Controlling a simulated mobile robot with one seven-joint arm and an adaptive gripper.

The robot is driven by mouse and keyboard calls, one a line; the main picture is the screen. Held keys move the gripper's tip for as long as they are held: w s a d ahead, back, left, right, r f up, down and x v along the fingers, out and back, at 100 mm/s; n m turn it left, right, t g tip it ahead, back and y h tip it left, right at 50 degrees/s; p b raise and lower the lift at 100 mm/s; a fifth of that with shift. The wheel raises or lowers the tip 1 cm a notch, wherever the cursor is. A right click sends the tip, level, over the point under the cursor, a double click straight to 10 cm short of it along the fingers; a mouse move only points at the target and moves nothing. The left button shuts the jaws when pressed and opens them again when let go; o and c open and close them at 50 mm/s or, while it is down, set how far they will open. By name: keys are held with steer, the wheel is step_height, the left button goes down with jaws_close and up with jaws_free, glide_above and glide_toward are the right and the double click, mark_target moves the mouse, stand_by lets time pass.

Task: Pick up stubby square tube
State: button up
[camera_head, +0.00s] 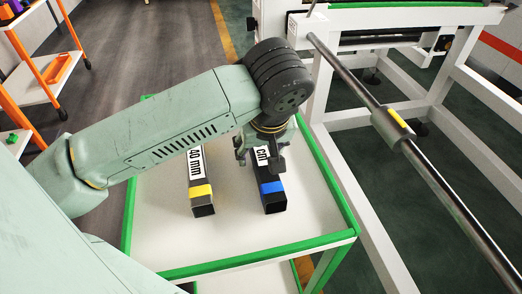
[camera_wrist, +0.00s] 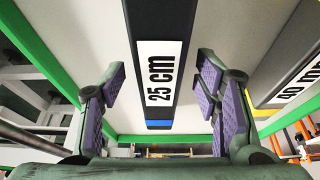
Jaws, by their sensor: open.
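Two dark square tubes lie side by side on a white-topped table. One tube has a blue band and a white label (camera_head: 271,188); in the wrist view its label reads "25 cm" (camera_wrist: 158,20). The other has a yellow band and a label reading "40 mm" (camera_head: 202,190); part of it shows at the right of the wrist view (camera_wrist: 285,45). I cannot tell from the labels alone which one is called stubby. My gripper (camera_head: 261,154) is above the blue-banded tube. In the wrist view my open gripper (camera_wrist: 162,92) has purple finger pads on either side of this tube, apart from it.
The white tabletop (camera_head: 235,235) has a raised green edge and free room in front of the tubes. A white frame with a long metal bar (camera_head: 460,160) stands close on the right. An orange-and-white shelf cart (camera_head: 55,70) stands at the far left.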

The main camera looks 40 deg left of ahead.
steer(key=shift+w+f, duration=0.1)
steer(key=shift+f, duration=0.1)
steer(key=shift+c, duration=0.4)
jaws_close()
stand_by(0.3)
